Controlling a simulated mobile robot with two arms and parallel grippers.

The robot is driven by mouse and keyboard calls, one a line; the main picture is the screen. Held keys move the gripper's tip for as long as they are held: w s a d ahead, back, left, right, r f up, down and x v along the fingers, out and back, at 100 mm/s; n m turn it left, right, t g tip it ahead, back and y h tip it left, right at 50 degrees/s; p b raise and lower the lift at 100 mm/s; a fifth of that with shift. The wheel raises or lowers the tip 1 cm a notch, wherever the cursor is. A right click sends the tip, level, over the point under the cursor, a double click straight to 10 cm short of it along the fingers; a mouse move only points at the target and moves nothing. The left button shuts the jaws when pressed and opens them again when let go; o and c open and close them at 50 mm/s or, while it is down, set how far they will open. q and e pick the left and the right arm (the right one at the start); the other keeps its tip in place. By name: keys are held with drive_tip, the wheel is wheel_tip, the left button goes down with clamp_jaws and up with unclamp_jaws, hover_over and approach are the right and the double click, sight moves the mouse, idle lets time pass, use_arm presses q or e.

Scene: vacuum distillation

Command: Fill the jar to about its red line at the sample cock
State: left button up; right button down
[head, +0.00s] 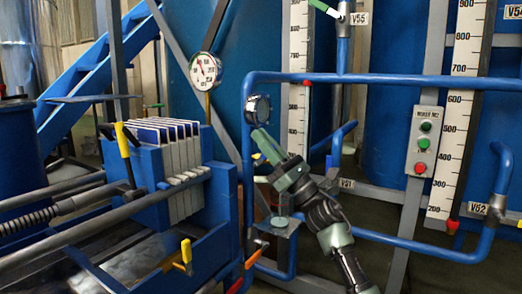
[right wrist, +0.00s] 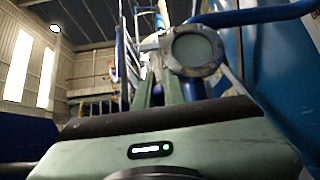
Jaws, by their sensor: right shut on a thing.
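My right gripper (head: 262,150) reaches up from the lower right in the head view and is shut at the blue pipe, just below a round sight glass (head: 258,108). A small bit of yellow (head: 258,158) shows between its fingers, apparently a cock handle, mostly hidden by them. In the right wrist view the fingers (right wrist: 165,92) point away, with the round glass (right wrist: 193,50) close beyond them. A small greenish round top (head: 280,222) shows on a small blue stand below the gripper; I cannot tell if it is the jar. No red line is clear. My left gripper is not in view.
A blue filter press (head: 150,160) with white plates and yellow-handled valves stands at left. A dial gauge (head: 205,69) is above it. Blue pipes (head: 400,80) cross at right, near white level scales (head: 465,100) and a push-button box (head: 423,140).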

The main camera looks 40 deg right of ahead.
drive_tip(key=shift+f+y, duration=0.1)
drive_tip(key=shift+y, duration=0.2)
drive_tip(key=c, duration=1.5)
unclamp_jaws()
drive_tip(key=shift+s, duration=0.15)
drive_tip(key=v, duration=0.7)
drive_tip(key=shift+s+f+p, duration=0.25)
drive_tip(key=shift+f+p, duration=0.05)
drive_tip(key=shift+p, duration=0.15)
drive_tip(key=shift+d, duration=0.1)
